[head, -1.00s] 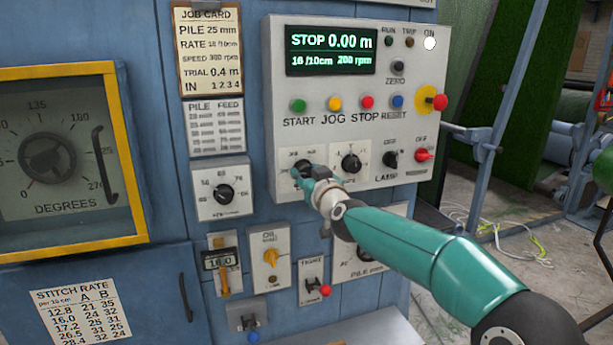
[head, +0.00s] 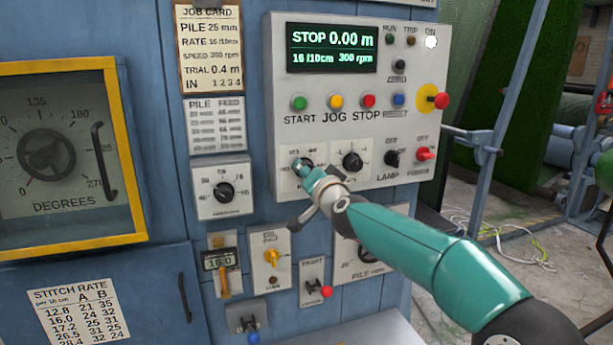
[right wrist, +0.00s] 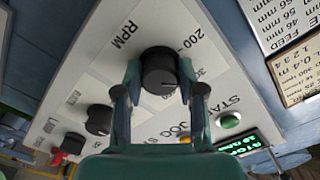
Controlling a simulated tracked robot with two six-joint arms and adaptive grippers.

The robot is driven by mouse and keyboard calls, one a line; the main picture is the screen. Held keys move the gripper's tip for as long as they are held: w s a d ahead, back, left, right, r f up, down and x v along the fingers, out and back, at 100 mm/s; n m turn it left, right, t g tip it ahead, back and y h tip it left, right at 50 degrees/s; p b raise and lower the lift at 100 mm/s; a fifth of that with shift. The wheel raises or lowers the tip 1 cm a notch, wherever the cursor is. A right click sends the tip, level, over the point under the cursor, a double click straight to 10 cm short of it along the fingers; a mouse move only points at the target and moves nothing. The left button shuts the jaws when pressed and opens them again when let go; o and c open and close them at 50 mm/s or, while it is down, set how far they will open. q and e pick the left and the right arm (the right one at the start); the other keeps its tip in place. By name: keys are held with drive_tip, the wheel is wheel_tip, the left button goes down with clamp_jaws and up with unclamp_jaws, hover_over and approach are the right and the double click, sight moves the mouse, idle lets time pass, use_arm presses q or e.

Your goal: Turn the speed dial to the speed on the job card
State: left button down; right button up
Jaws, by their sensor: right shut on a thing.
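The speed dial is a small black knob (head: 303,163) at the lower left of the grey control panel; in the right wrist view it is a round black knob (right wrist: 160,72) by the print "RPM" and "200". My right gripper (head: 309,174) is shut on it, one finger on each side in the wrist view (right wrist: 160,80). The arm partly covers the dial in the head view. The job card (head: 208,50) reads speed 300 rpm. The green-lit display (head: 332,48) reads STOP, 0.00 m, 16 /10cm, 300 rpm. My left gripper is not in view.
A second black knob (head: 352,161) sits just right of the dial. Coloured buttons, including a red one (head: 368,101), line the panel above. A lamp switch (head: 391,158), a red switch (head: 425,154) and an emergency button (head: 440,101) are to the right.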

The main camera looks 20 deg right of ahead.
drive_tip(key=shift+m, duration=0.8)
drive_tip(key=shift+d, duration=0.1)
drive_tip(key=shift+f, duration=0.1)
drive_tip(key=o, duration=1.1)
drive_tip(key=shift+o, duration=0.2)
drive_tip(key=shift+s, duration=0.15)
